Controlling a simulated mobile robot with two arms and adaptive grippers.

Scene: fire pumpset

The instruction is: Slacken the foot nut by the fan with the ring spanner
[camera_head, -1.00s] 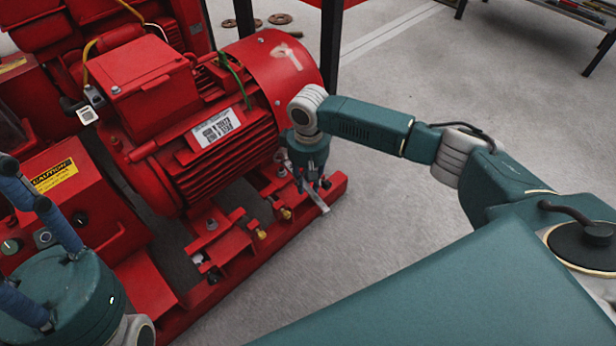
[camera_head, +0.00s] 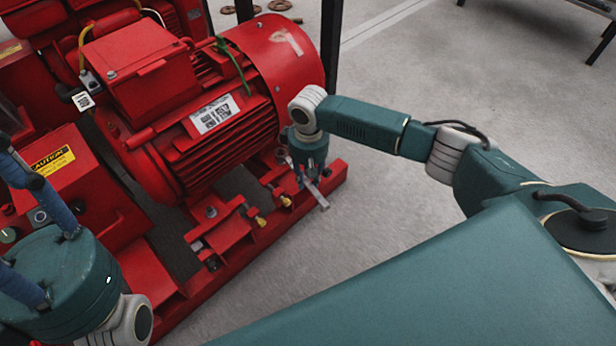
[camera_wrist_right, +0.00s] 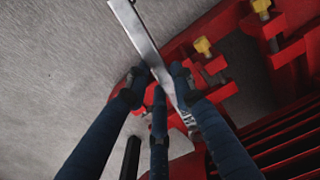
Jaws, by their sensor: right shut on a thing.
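The ring spanner (camera_head: 319,196) is a flat grey steel bar. My right gripper (camera_head: 308,178) points down beside the motor's foot at the fan end and is shut on it. In the right wrist view the spanner (camera_wrist_right: 140,35) passes between the fingers of the right gripper (camera_wrist_right: 158,88), its other end lying toward the red foot. The foot nut by the fan is hidden behind the gripper, so I cannot tell whether the ring is around it. My left gripper (camera_head: 35,225) is at the lower left, its blue fingers partly cut off by the frame.
The red motor (camera_head: 205,130) with its rounded fan cowl (camera_head: 270,60) stands on a red base rail (camera_head: 240,262). Brass-coloured bolts (camera_head: 261,221) stick out near the feet. A dark post (camera_head: 331,45) rises behind the cowl.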

